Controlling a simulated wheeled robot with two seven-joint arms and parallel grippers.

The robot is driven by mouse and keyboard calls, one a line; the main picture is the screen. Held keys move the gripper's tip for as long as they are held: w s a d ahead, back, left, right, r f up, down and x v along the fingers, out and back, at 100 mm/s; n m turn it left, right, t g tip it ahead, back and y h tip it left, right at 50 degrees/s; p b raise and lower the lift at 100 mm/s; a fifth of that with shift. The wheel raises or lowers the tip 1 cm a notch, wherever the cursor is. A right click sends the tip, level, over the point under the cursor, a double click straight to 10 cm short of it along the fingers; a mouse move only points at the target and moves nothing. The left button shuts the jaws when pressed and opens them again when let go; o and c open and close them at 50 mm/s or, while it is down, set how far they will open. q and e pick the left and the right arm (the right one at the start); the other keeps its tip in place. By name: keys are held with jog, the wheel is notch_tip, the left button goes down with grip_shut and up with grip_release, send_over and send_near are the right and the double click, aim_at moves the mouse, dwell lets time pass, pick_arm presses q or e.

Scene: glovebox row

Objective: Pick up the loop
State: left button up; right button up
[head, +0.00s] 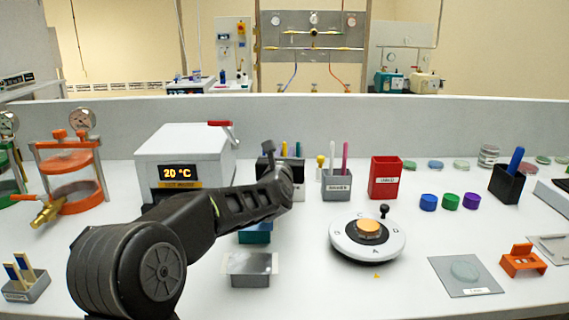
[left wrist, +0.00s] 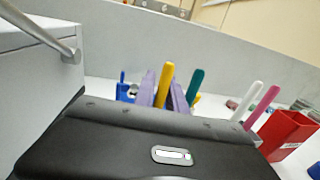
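No wire loop end can be made out; only upright coloured handles show. In the left wrist view a yellow handle (left wrist: 165,84) and a teal handle (left wrist: 195,86) rise beyond my gripper. My right gripper is not in view.
A white heater box (head: 185,150) stands left of the holder. A grey cup (head: 337,184) with white and pink sticks and a red bin (head: 385,177) stand right. A round white device (head: 345,246) and a grey tray (head: 250,277) are nearer.

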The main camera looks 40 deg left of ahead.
pick_arm(q)
jog(key=shift+c, duration=0.4)
grip_shut()
